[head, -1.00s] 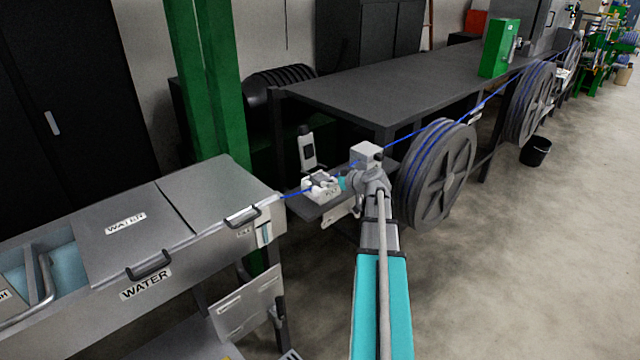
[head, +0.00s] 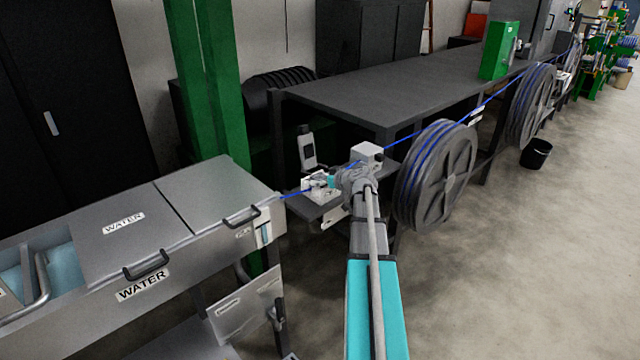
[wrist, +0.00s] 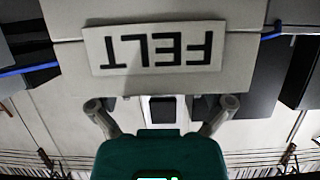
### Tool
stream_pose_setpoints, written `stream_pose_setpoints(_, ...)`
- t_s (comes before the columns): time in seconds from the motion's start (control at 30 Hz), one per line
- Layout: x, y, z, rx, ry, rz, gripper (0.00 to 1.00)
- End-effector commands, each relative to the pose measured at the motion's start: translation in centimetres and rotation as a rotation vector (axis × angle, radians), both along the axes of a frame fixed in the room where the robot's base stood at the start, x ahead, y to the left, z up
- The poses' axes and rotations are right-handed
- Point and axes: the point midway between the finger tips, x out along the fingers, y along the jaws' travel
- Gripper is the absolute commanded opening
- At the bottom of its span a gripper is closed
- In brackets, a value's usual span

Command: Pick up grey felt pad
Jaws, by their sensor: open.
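In the wrist view, a pale block bears an upside-down white label reading FELT (wrist: 155,47). The blue cable (wrist: 30,68) enters at the left of this block and shows again at the right. My gripper (wrist: 162,106) is open, with its two fingers apart just below the labelled face and nothing visibly held. A small dark square in a light frame shows between the fingers. I cannot tell a separate grey felt pad from the block. In the head view, my gripper (head: 322,182) is at the small pale fixture on a shelf, and my wrist partly hides it.
A grey bottle (head: 307,152) stands behind the fixture. A steel water trough (head: 150,230) is at the left. A dark table (head: 400,85) lies behind, and a large cable wheel (head: 437,178) stands close to the right of my arm. Open floor is at the right.

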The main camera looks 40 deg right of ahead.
Motion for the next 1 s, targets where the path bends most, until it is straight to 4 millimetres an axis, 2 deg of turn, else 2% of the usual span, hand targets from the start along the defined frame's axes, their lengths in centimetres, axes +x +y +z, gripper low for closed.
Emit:
stream_pose_setpoints(0.37, -0.04, -0.01, 0.02, 0.0, 0.0, 0.0, 1.0)
stream_pose_setpoints(0.47, -0.04, -0.02, 0.02, 0.0, 0.0, 0.0, 0.85)
stream_pose_setpoints(0.67, -0.04, -0.01, 0.02, 0.0, 0.0, 0.0, 0.48)
stream_pose_setpoints(0.7, -0.04, -0.01, 0.02, 0.0, 0.0, 0.0, 0.46)
stream_pose_setpoints(1.0, -0.02, 0.01, 0.04, 0.0, 0.0, 0.0, 0.45)
